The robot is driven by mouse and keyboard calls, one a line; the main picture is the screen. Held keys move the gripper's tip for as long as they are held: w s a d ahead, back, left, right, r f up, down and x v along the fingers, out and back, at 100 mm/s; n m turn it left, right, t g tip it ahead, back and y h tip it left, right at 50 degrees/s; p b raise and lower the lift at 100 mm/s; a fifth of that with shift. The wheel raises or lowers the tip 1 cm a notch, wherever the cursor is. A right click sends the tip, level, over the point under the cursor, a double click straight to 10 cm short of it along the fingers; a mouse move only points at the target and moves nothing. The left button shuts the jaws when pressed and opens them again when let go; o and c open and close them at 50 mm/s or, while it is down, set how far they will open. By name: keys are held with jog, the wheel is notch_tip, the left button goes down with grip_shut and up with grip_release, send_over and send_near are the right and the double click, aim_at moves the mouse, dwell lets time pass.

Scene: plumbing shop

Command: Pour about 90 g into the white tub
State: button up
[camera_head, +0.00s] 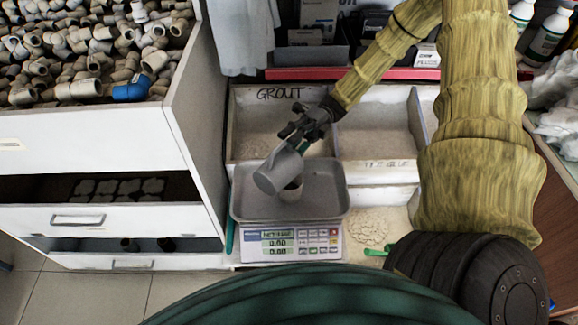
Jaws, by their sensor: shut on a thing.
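My gripper (304,137) is shut on a grey pitcher (278,170) and holds it tilted above the pan of the scale (290,243). I cannot see whether anything flows between the pitcher and the tub, or how full either is. The scale's display (277,243) seems to read 0.00, in small digits.
Behind the scale is a bin marked GROUT (262,125), with another bin (375,130) to its right. Spilled pale powder (369,228) and a green-handled tool (378,252) lie right of the scale. A drawer cabinet with pipe fittings (85,50) stands at the left.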

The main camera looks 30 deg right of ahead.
jog(key=shift+a, duration=0.2)
dwell(0.4)
jog(key=shift+w+d+y, duration=0.15)
jog(key=shift+d+y, duration=0.15)
jog(key=shift+d, duration=0.25)
dwell(0.8)
